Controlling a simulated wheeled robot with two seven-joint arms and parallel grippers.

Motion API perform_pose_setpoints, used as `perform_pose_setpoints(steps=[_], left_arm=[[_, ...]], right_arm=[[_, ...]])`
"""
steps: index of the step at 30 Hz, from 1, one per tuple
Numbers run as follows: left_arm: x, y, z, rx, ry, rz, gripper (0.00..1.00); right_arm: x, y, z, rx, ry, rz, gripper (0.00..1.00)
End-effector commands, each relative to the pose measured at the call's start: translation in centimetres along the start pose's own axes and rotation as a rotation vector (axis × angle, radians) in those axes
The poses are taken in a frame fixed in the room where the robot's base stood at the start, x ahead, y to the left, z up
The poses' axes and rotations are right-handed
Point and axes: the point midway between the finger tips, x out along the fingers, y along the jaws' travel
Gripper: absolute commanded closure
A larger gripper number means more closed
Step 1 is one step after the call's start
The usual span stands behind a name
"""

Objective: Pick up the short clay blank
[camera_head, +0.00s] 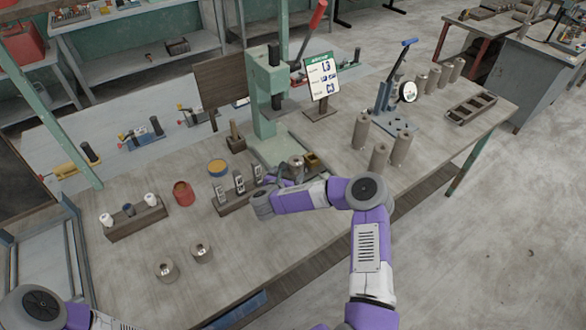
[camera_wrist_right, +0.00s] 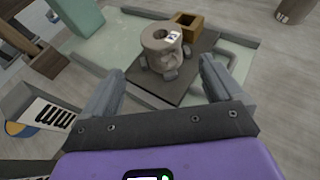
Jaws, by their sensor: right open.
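A short grey-brown clay blank (camera_head: 296,163) with a hole in its top and a small label sits upright on the dark plate at the green press. In the right wrist view the blank (camera_wrist_right: 158,48) stands beyond and between my fingertips, with small grey blocks around its foot. My right gripper (camera_head: 284,181) is at the front of the press, partly hidden by its own wrist. In the wrist view the gripper (camera_wrist_right: 163,78) is open, its two fingers wide apart with nothing between them. My left gripper is out of the picture.
Two more short clay pieces (camera_head: 184,261) stand at the front left of the bench. Taller clay cylinders (camera_head: 378,158) stand right of the press. The green press column (camera_head: 268,95) rises behind the blank. A small tan square box (camera_wrist_right: 188,24) is close beside the blank.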

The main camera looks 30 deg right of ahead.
Motion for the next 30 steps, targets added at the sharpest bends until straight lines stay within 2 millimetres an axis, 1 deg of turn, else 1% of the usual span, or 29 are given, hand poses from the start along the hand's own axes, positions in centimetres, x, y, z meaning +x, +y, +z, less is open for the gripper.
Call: perform_pose_setpoints(steps=[8,15,18,21,27,28,30], left_arm=[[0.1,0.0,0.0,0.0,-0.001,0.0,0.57],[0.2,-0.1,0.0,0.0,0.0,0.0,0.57],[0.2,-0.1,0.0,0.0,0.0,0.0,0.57],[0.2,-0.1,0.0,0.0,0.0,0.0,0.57],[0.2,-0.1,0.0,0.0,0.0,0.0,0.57],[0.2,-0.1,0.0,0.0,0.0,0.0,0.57],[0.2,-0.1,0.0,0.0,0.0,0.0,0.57]], right_arm=[[2.7,-0.1,0.1,0.001,-0.001,-0.002,0.07],[6.0,-0.3,0.5,0.0,-0.001,-0.002,0.07],[7.0,-0.3,0.5,0.0,-0.001,-0.001,0.07],[7.4,-0.3,0.6,-0.002,-0.001,0.001,0.07],[7.5,-0.3,0.6,-0.002,-0.002,0.001,0.07],[7.5,-0.3,0.6,-0.002,-0.002,0.001,0.09],[7.5,-0.3,0.6,-0.002,-0.002,0.001,0.19]])
